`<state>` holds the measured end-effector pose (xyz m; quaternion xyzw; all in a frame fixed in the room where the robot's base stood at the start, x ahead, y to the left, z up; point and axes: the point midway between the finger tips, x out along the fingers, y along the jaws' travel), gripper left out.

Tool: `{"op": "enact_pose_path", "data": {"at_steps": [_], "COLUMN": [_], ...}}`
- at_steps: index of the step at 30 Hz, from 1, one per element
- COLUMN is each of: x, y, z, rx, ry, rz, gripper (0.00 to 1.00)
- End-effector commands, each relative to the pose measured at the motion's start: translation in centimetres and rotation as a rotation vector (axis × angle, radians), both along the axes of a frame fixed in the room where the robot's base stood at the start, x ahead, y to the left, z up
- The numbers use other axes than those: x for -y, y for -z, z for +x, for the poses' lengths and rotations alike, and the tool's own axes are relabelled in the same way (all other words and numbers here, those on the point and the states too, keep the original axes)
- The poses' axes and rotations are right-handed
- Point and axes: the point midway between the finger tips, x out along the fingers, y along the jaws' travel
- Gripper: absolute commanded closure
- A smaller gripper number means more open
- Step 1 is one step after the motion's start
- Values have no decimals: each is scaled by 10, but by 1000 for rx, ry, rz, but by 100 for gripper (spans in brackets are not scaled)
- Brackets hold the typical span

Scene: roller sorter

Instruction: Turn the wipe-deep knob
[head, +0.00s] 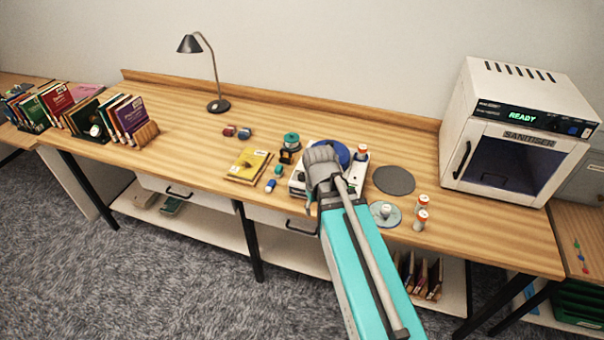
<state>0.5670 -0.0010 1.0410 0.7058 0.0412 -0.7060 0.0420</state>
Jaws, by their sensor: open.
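A small white machine with a blue round top (341,150) stands on the wooden bench, right of the middle. My gripper (322,160) is at the near left part of this machine and covers much of its front. It is open, and I see nothing held in it. I cannot tell whether it touches the machine. I cannot make out a knob marked wipe-deep; it may be hidden behind my gripper or arm.
A white sanitiser (510,137) reading READY stands at the right. A grey disc (394,180), a clear disc (378,217) and orange-capped bottles (422,201) lie close right of my arm. A yellow book (248,167) and small spools (291,140) are left. The rear middle is clear.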

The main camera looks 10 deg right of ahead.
Motion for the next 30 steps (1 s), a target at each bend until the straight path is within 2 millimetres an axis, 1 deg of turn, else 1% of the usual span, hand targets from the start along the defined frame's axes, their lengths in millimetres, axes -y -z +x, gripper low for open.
{"op": "enact_pose_path", "data": {"at_steps": [1,2,5,12,15,18,21,24,30], "x": [0,1,1,4,4,5,5,6,6], "y": [-6,-9,-17,-39,-46,-52,-56,-57,-57], "z": [19,28,61,147,179,204,221,230,232], "rx": [0,0,0,0,0,0,0,0,0], "ry": [-41,-73,-195,-534,-669,-781,-861,-908,-930], "rz": [0,0,0,1,1,1,1,1,1], "gripper": [24,18,18,18,18,18,18,18,18]}}
